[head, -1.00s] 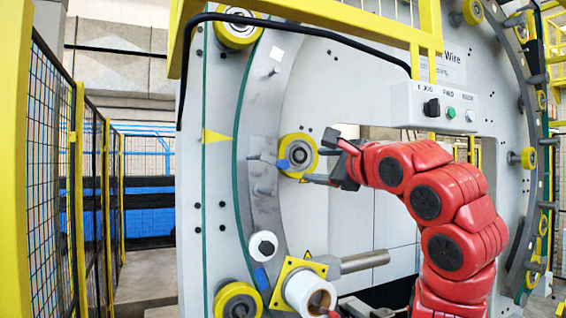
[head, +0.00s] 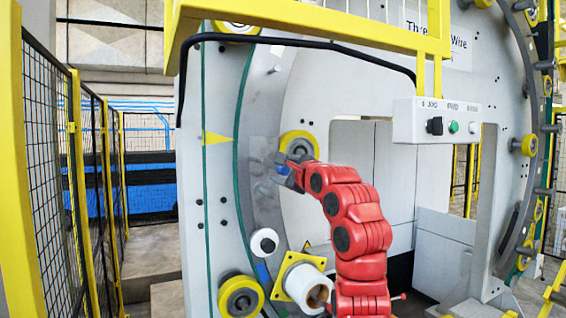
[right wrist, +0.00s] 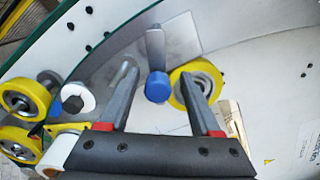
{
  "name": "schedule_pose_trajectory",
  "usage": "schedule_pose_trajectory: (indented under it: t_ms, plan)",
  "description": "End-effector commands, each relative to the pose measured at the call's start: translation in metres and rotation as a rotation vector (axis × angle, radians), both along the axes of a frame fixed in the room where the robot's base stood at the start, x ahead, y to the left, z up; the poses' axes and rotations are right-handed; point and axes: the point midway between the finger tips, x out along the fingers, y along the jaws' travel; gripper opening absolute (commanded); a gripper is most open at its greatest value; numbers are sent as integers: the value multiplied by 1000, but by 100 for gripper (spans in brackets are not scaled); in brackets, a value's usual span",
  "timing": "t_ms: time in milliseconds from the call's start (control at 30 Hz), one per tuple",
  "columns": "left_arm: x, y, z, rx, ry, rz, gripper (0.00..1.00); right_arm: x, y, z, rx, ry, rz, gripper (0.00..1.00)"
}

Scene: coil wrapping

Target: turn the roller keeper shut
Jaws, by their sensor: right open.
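The roller keeper shows in the right wrist view as a grey lever with a blue knob (right wrist: 157,88), in front of a pale grey plate. It lies beside a yellow roller (right wrist: 195,88). My right gripper (right wrist: 158,72) is open, with one finger on each side of the keeper. I cannot tell whether either finger touches it. In the head view my right gripper (head: 279,172) is at the ring's left side, just below the yellow roller (head: 298,145), and largely hides the keeper. My left gripper is not in view.
A white spool (head: 305,285) on a yellow square flange and a small white roller (head: 264,242) are below the gripper. A control box (head: 436,121) hangs from the yellow frame at the upper right. A mesh fence (head: 50,150) stands at the left.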

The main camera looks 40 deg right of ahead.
Motion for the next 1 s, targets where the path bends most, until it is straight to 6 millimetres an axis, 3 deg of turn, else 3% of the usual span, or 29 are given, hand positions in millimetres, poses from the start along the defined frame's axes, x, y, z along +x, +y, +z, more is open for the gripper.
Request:
schedule_pose_trajectory:
  t_ms: [267,600,1000]
  plan:
    - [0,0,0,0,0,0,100,1,0,-1,0,1,1,62]
    - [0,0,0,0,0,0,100,1,0,-1,1,0,1,1]
    - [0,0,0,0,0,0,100,1,0,0,1,0,0,0]
